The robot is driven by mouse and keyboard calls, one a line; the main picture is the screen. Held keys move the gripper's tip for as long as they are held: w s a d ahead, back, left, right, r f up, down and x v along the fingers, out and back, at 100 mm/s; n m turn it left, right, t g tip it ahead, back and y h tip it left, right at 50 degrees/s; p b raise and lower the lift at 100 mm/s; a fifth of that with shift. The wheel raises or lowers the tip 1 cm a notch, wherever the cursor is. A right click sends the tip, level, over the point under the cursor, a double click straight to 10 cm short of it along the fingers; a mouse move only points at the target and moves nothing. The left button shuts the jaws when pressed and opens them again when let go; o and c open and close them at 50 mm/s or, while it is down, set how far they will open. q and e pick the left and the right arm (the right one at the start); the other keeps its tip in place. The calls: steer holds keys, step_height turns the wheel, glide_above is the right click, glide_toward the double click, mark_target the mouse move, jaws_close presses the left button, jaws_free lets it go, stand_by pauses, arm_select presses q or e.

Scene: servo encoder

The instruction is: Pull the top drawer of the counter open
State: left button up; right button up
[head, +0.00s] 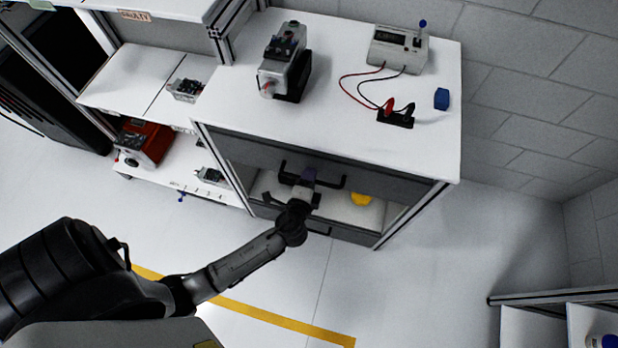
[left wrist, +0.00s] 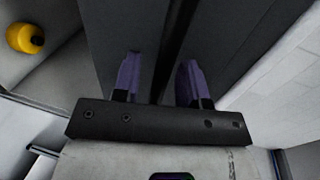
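The counter (head: 345,110) has a white top and a dark grey top drawer (head: 240,150) under it. The drawer front looks flush with the counter, so it appears closed. Its black bar handle (head: 330,183) sticks out of the front. My left gripper (head: 308,176) is at the middle of this handle. In the left wrist view, its two purple fingers (left wrist: 158,78) are apart, with the dark handle bar (left wrist: 178,45) running between them. Gaps show on both sides of the bar. I cannot tell how deep the bar sits between the fingers. My right gripper is out of view.
On the counter stand a grey machine (head: 284,62), a meter (head: 398,48) with leads and a blue block (head: 441,99). A yellow object (head: 361,199) lies on the shelf below the drawer, above a lower drawer (head: 345,230). The floor in front is clear.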

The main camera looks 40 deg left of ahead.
arm_select(q)
jaws_close()
stand_by(0.3)
steer(key=shift+d, duration=0.1)
